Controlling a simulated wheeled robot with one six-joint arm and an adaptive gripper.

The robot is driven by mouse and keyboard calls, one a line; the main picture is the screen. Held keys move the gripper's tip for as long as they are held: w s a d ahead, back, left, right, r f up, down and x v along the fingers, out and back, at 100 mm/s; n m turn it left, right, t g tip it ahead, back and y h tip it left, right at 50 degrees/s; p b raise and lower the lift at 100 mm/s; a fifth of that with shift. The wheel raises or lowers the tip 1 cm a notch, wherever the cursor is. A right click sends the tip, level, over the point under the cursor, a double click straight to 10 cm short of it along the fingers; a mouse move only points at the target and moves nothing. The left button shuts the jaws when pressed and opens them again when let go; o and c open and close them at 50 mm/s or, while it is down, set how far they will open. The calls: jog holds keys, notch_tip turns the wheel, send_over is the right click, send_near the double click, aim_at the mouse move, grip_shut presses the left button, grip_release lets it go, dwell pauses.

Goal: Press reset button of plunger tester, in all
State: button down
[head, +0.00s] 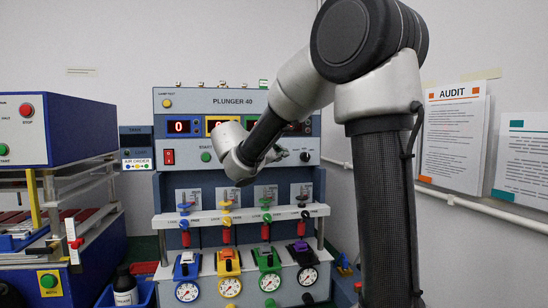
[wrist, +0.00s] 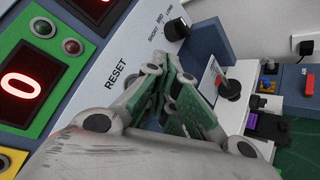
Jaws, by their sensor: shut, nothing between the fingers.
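The plunger tester, labelled PLUNGER 40 (head: 232,101), stands in the middle of the head view, with a blue body and white front panel. My gripper (head: 277,155) is in front of the panel's right half, left of a black knob (head: 305,156). In the wrist view my gripper (wrist: 164,75) is shut and empty, its fingertips close to the panel beside the printed RESET label (wrist: 117,73). The reset button itself does not show; my fingers cover the area next to the label. I cannot tell whether the fingertips touch anything. The green-framed display (wrist: 22,85) reads 0.
A green START button (head: 206,156) and a red switch (head: 168,157) sit on the panel's left. Below are several coloured plunger stations with gauges (head: 187,291). A blue-topped machine (head: 75,128) stands at the left. An AUDIT sheet (head: 454,135) hangs on the right wall.

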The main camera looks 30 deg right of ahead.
jog(key=shift+s+a, duration=0.3)
jog(key=shift+s, duration=0.7)
jog(key=shift+s+a, duration=0.25)
jog(key=shift+s, duration=0.75)
